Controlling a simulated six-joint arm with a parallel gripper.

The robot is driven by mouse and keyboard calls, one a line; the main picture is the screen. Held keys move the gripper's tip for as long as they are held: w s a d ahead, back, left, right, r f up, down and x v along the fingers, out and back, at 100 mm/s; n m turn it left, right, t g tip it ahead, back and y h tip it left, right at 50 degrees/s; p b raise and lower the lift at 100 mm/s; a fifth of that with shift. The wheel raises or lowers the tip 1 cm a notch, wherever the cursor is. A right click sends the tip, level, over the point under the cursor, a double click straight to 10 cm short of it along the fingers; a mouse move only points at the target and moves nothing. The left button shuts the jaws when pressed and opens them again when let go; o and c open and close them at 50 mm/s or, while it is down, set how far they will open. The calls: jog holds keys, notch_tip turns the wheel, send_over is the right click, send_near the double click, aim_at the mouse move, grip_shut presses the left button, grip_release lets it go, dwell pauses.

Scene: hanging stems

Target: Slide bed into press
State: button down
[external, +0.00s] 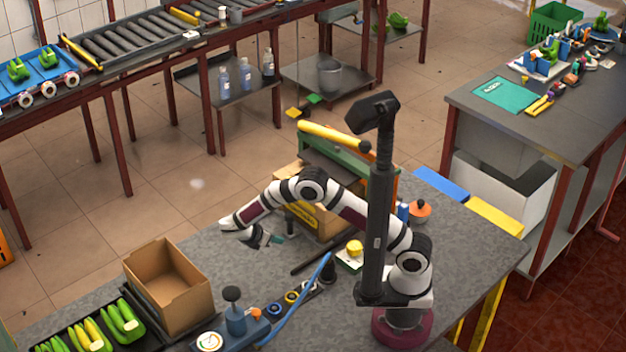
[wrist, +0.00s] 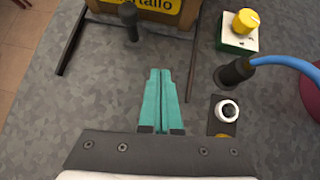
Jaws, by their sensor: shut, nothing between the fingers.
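The press (external: 350,170) stands on the grey table behind my arm in the external view, with a green top part and a long yellow lever (external: 335,136). A wooden part with a yellow label, which looks like the bed (external: 318,222), shows low at its front. In the wrist view the bed's labelled front (wrist: 150,8) is cut off at the top edge, with an upright black knob (wrist: 130,22) before it. My gripper (wrist: 161,73) has teal fingers, shut together and empty. They point towards the bed's front, apart from the knob. My gripper (external: 278,240) hangs just left of the press.
Dark rails (wrist: 70,45) flank the bed's front. To the right are a yellow knob on a box (wrist: 243,22), a blue hose with a black end (wrist: 235,72) and a round switch (wrist: 227,110). A cardboard box (external: 168,285) stands left of my gripper.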

jog(key=m+h, duration=0.1)
jog(key=m, duration=0.1)
send_near(314, 241)
notch_tip(314, 241, down, 4)
jog(key=shift+w+r+g, duration=0.15)
jog(key=shift+r+g, duration=0.05)
jog(key=shift+g, duration=0.2)
jog(key=shift+w+d+f, duration=0.15)
jog(key=shift+w+d, duration=1.35)
jog(key=shift+w, duration=0.05)
jog(key=shift+w+d, duration=0.1)
